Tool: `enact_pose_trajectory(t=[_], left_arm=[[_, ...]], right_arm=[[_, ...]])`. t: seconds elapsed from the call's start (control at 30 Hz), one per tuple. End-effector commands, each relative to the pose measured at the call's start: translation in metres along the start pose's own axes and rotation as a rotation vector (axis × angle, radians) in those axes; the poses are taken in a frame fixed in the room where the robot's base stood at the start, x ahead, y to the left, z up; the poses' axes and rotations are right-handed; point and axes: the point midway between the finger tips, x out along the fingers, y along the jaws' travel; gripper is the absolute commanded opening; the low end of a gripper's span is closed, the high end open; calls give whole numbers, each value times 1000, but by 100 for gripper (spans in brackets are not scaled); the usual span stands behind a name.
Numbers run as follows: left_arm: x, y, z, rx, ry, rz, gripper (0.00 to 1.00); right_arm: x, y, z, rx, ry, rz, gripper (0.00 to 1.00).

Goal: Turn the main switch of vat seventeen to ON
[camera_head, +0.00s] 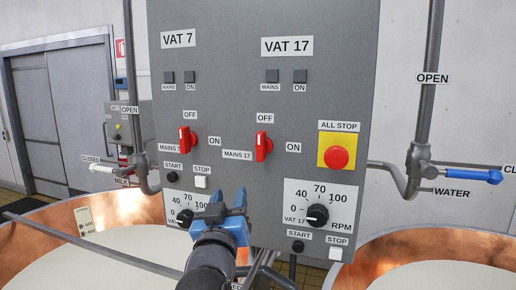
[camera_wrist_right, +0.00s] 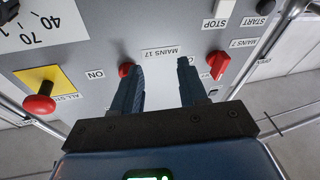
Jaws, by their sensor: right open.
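In the right wrist view the same switch (camera_wrist_right: 126,70) is partly hidden behind one finger. My right gripper (camera_head: 227,203) is open and empty, below and left of the switch in the head view. In the right wrist view its fingertips (camera_wrist_right: 160,66) frame the MAINS 17 label, apart from the switch. My left gripper is not in view.
The similar red vat 7 switch (camera_head: 187,137) is to the left. The red ALL STOP button (camera_head: 336,157) is to the right, with the vat 17 RPM knob (camera_head: 317,215) below. Pipes flank the panel, and copper vats (camera_head: 432,250) stand on both sides.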

Motion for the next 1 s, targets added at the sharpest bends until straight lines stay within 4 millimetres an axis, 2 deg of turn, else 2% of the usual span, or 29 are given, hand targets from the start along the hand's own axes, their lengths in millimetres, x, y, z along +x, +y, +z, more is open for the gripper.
enact_pose_trajectory(t=[0.03,0.1,0.3,0.43,0.57,1.0], left_arm=[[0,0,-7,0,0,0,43],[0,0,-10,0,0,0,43],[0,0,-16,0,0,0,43],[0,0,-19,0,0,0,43],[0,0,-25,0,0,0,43],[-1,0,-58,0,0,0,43]], right_arm=[[0,7,-26,30,-34,40,43],[-2,17,-46,64,-88,91,43],[-13,38,-77,142,-200,186,43],[-14,44,-84,164,-232,211,43],[-6,48,-83,168,-241,219,43],[58,61,-67,166,-241,217,43]])
